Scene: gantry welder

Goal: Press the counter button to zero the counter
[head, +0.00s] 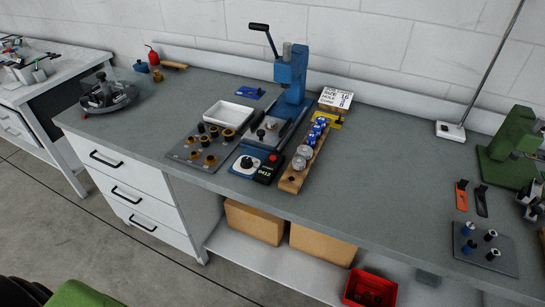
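The counter (266,173) is a small black box on the grey bench, in front of the blue press. Its face shows light digits that look like 0412. A small red button (272,158) shows on its upper part. The counter stands between a blue plate with a white disc and dark knob (247,164) on its left and a wooden rack (291,182) on its right. Nothing covers it. Neither of my grippers can be made out in the head view.
The blue press (292,75) with its raised black lever stands behind the counter. A tray of bushings (185,152) is to the left. The rack holds blue and metal parts. The bench front (375,205) is clear. A red bin (371,289) is below.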

